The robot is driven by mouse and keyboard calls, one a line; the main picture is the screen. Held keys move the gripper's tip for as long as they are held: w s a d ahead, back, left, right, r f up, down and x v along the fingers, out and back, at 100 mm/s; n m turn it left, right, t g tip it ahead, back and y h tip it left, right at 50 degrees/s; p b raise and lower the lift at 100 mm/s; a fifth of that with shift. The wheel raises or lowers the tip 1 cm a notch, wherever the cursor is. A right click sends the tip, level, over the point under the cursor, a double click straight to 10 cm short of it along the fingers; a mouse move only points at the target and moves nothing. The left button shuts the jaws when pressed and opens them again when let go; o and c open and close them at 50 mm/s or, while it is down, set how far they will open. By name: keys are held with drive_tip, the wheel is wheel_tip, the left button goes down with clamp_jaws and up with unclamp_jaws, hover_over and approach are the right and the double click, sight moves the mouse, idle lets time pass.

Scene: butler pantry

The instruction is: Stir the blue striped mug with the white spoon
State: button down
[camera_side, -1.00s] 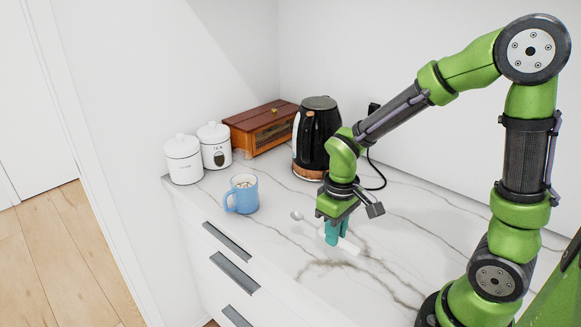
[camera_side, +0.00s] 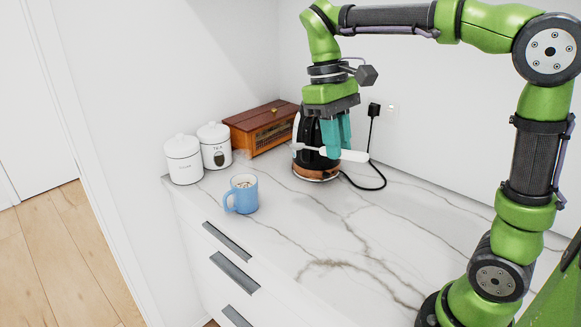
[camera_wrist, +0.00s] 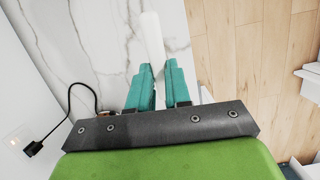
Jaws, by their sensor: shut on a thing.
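The blue mug (camera_side: 246,194) stands upright on the marble counter, handle toward the left, with something pale inside. My gripper (camera_side: 336,150) is raised well above the counter, to the right of the mug and in front of the kettle.
A black kettle (camera_side: 304,132) stands behind my gripper, its cord (camera_side: 374,178) running to a wall socket. Two white canisters (camera_side: 183,160) (camera_side: 214,146) and a wooden box (camera_side: 262,128) stand behind the mug. The counter's front right (camera_side: 330,245) is clear.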

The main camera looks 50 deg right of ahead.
drive_tip(key=w+a+m+t+y, duration=0.2)
drive_tip(key=w+m+t+y, duration=0.3)
drive_tip(key=w+m, duration=1)
drive_tip(key=w+a+m+t+y, duration=0.1)
drive_tip(key=w+m+t+y, duration=0.2)
drive_tip(key=w+m+t, duration=1.1)
drive_tip(key=w+d+f+n+g, duration=0.1)
drive_tip(key=f+g, duration=0.2)
drive_tip(key=f, duration=0.5)
drive_tip(key=w+d+f+n+g, duration=0.1)
drive_tip(key=d+f+g, duration=0.1)
drive_tip(key=f, duration=0.6)
drive_tip(key=shift+d+f+g+y, duration=0.2)
drive_tip(key=shift+d+g+y, duration=0.1)
drive_tip(key=shift+g, duration=0.4)
